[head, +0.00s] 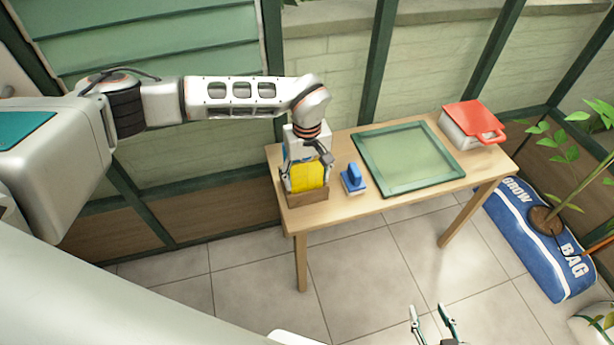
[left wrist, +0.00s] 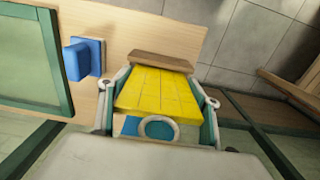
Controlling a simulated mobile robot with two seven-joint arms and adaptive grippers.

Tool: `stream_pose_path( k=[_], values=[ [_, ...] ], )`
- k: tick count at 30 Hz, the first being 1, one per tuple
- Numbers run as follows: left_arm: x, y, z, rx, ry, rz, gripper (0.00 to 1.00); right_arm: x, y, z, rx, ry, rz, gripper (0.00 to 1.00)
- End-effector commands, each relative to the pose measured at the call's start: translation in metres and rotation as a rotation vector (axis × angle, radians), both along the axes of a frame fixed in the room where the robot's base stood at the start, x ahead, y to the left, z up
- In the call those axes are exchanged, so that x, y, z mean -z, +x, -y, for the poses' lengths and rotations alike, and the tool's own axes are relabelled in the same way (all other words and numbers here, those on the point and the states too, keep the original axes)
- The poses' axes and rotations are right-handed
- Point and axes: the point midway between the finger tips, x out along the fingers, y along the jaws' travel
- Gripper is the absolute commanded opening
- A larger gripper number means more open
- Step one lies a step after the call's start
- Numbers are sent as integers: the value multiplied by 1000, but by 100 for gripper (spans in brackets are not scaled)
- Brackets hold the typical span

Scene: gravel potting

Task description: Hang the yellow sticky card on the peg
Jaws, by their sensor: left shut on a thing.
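The yellow sticky card (head: 308,177) is at the left end of the table, upright in or just above a brown wooden holder (head: 308,198). My left gripper (head: 305,184) is shut on the card from above, one finger at each side. In the left wrist view the yellow card (left wrist: 158,92) fills the space between the fingers, with a pale ring (left wrist: 159,128) at its near edge. The wooden holder (left wrist: 160,62) is at its far edge. I cannot tell whether they touch. My right gripper (head: 432,318) is open and empty, low in front of the table.
A white box with a red lid (head: 472,122) is at the right end. A blue grow bag (head: 520,235) lies on the floor.

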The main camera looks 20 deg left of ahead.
Motion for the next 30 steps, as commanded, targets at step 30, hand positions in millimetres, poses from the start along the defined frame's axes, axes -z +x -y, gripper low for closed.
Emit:
stream_pose_path(
  k=[30],
  values=[
    [-5,2,0,2,1,4,80,6,-5,-1,-3,-1,-11,40]
  ],
)
